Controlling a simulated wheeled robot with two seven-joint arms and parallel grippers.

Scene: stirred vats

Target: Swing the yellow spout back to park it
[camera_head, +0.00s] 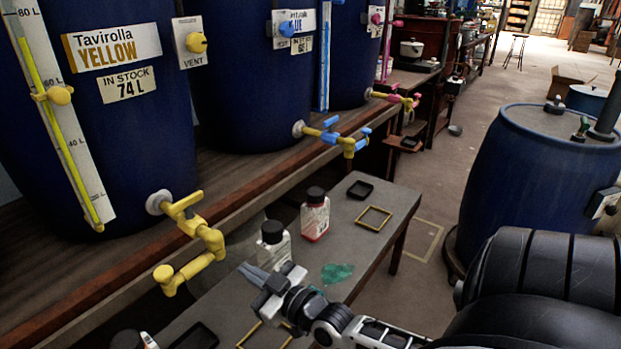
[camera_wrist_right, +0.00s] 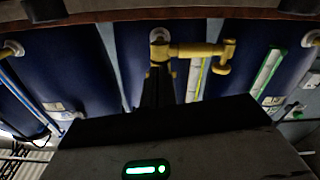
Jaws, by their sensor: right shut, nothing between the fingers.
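The yellow spout (camera_head: 192,268) hangs from the tap (camera_head: 185,212) of the vat labelled Tavirolla YELLOW (camera_head: 150,120). Past its elbow it points left and toward me, its end in front of the wooden shelf edge. In the right wrist view, which looks upside down, the yellow spout (camera_wrist_right: 200,50) runs right from the tap to a downturned end. My right gripper (camera_head: 257,274) is shut and empty, to the right of the spout and apart from it in the head view. Its dark fingers (camera_wrist_right: 158,88) show below the spout in the wrist view. My left gripper is not in view.
A low bench (camera_head: 345,215) carries bottles (camera_head: 315,214), (camera_head: 273,246), a black tray (camera_head: 360,189), a yellow frame (camera_head: 374,218) and a green patch (camera_head: 337,273). Blue (camera_head: 335,137) and pink (camera_head: 397,97) taps stand farther back. A blue drum (camera_head: 530,185) stands right; floor between is clear.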

